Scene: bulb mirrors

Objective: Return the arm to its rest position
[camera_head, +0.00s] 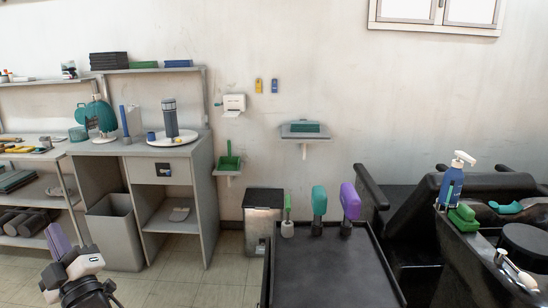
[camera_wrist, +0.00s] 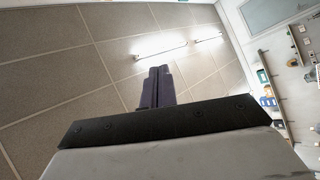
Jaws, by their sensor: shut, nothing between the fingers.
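My gripper (camera_head: 53,230) shows at the lower left of the head view, with its dark purple-grey fingers pointing up. In the wrist view the two fingers (camera_wrist: 159,72) lie side by side, shut, with nothing between them. The wrist camera looks up past them at the ceiling. The gripper is in front of the left shelving and the grey bin and appears apart from them. Most of my arm is out of view.
A grey desk (camera_head: 196,149) with a bin (camera_head: 116,236) stands behind the gripper. A black-topped cart (camera_head: 330,275) holding upright teal and purple-headed tools is at centre right. Black basin furniture (camera_head: 400,205) is at the right.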

